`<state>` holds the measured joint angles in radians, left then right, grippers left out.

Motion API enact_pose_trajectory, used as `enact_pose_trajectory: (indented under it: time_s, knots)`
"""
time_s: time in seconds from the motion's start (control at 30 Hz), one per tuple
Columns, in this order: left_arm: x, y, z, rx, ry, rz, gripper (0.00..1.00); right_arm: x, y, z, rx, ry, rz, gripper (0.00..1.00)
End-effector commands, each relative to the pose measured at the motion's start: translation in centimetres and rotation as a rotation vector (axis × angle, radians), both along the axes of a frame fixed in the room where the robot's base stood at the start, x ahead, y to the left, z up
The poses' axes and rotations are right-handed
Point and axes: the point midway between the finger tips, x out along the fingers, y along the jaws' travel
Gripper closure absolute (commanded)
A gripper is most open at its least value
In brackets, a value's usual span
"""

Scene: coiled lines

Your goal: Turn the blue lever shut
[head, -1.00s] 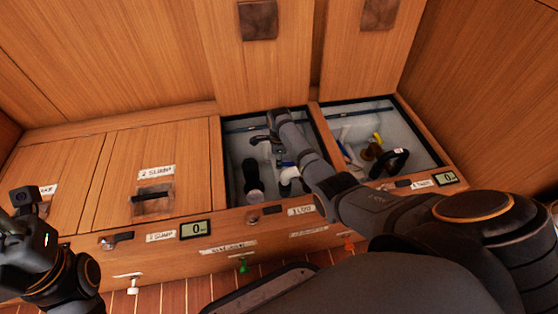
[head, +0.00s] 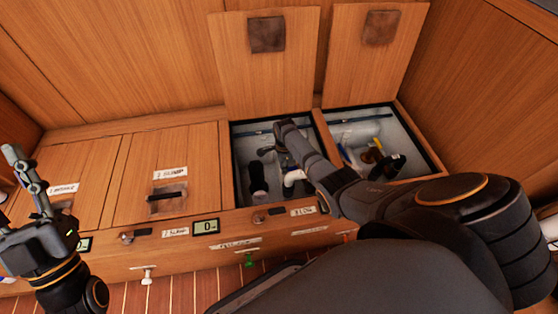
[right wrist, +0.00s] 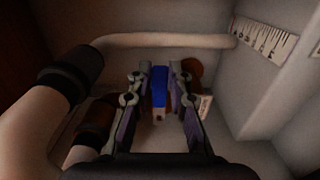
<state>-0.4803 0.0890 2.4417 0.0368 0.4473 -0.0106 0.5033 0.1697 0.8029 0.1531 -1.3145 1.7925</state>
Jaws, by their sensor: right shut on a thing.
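The blue lever (right wrist: 159,88) shows in the right wrist view, upright in the picture between the two fingers of my right gripper (right wrist: 160,78). The fingers are shut on it from both sides. In the head view my right arm reaches down into the open left locker (head: 240,165), and the right gripper (head: 276,148) is small and dark there. The lever is hidden by my arm in that view. My left gripper (head: 22,200) is at the far left, above the counter, empty, with its fingers spread.
A second open locker (head: 437,160) with a yellow-handled fitting and hoses is at the right. Two lids (head: 268,75) (head: 375,70) stand raised behind. A pale pipe (right wrist: 165,41) and black-cuffed hose (right wrist: 75,75) are close to my right gripper. Closed lids (head: 140,150) lie left.

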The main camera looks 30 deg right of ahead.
Motion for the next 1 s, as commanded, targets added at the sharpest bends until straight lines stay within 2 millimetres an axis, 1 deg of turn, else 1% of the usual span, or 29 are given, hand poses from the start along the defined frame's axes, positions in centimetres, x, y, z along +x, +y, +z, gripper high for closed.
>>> enact_pose_trajectory:
  time_s: [0.13,0.4,0.43,0.6,0.87,0.97,1.0]
  knots:
    - [0.8,0.1,-1.0,-0.002,0.057,0.002,0.60,-0.3,-0.2,0.0,0.001,0.003,0.006,1.00]
    - [0.9,0.1,-1.1,-0.003,0.060,0.001,0.60,-0.3,-0.1,-0.1,0.001,0.004,0.007,1.00]
    - [0.9,0.1,-1.1,-0.003,0.060,0.001,0.60,-0.3,-0.1,-0.1,0.001,0.004,0.007,0.80]
    - [0.8,0.1,-1.0,-0.002,0.059,0.002,0.60,-0.3,-0.1,-0.1,0.001,0.004,0.006,0.58]
    - [0.8,0.1,-1.0,-0.002,0.057,0.002,0.60,-0.2,-0.2,0.0,0.000,0.001,0.005,0.58]
    - [0.8,0.1,-1.0,-0.004,0.056,0.002,0.60,-0.2,-0.2,0.5,0.000,0.001,0.005,0.58]
    - [0.8,0.1,-1.0,-0.004,0.056,0.002,0.60,-0.1,-0.2,0.9,0.000,-0.001,0.005,0.58]
